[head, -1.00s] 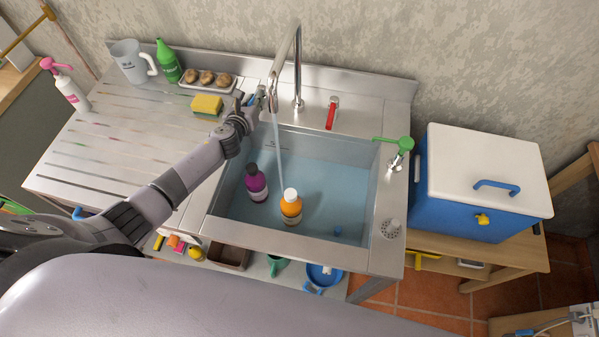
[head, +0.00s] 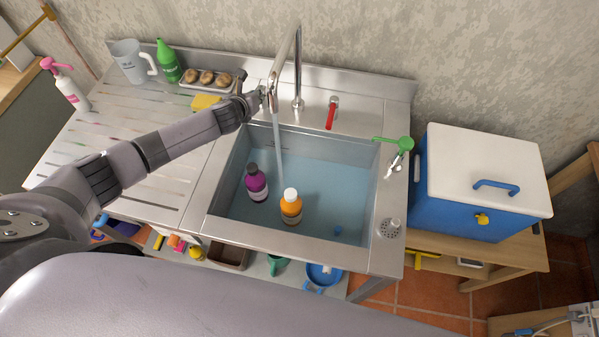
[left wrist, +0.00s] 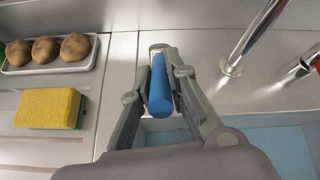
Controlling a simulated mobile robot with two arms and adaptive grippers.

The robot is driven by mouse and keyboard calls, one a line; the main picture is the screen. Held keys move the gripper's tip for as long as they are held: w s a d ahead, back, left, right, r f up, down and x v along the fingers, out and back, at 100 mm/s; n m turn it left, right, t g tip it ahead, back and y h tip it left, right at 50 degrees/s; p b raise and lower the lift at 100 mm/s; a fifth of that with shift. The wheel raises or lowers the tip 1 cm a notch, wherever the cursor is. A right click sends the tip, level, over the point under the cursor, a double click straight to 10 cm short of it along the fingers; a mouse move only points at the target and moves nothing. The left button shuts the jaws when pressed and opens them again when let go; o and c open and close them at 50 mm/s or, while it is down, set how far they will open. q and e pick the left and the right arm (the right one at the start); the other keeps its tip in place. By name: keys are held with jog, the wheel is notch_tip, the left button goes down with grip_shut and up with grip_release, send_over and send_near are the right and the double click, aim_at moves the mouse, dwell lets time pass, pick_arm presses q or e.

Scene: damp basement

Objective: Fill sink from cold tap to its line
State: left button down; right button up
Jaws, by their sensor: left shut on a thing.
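The steel sink (head: 222,185) holds bluish water (head: 325,195). A stream (head: 278,150) runs from the tall curved spout (head: 297,65) into it. A purple bottle (head: 256,184) and an orange bottle with a white cap (head: 291,207) are in the basin. My left gripper (head: 258,97) is at the tap left of the spout. In the left wrist view, its fingers are shut on the blue tap lever (left wrist: 160,92). The red tap lever (head: 332,113) is right of the spout, apart from my gripper. I cannot make out the fill line clearly. My right gripper is out of view.
A yellow sponge (head: 205,102) and a tray of potatoes (head: 208,86) sit left of the taps. A green-handled tool (head: 396,146) is at the sink's right edge. A blue cooler box (head: 470,208) stands to the right. The ribbed drainer (head: 125,150) is mostly clear.

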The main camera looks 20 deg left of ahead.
pick_arm(q)
jog(key=shift+w+r+g, duration=0.1)
jog(key=shift+r+g, duration=0.05)
jog(key=shift+g, duration=0.15)
jog(key=shift+w+r+g, duration=0.15)
jog(key=shift+r+g, duration=0.1)
jog(key=shift+g, duration=0.15)
jog(key=shift+s+d+f, duration=0.1)
jog(key=shift+s+f, duration=0.1)
jog(key=shift+f, duration=0.15)
dwell(3.5)
jog(key=shift+r, duration=0.1)
dwell(3.5)
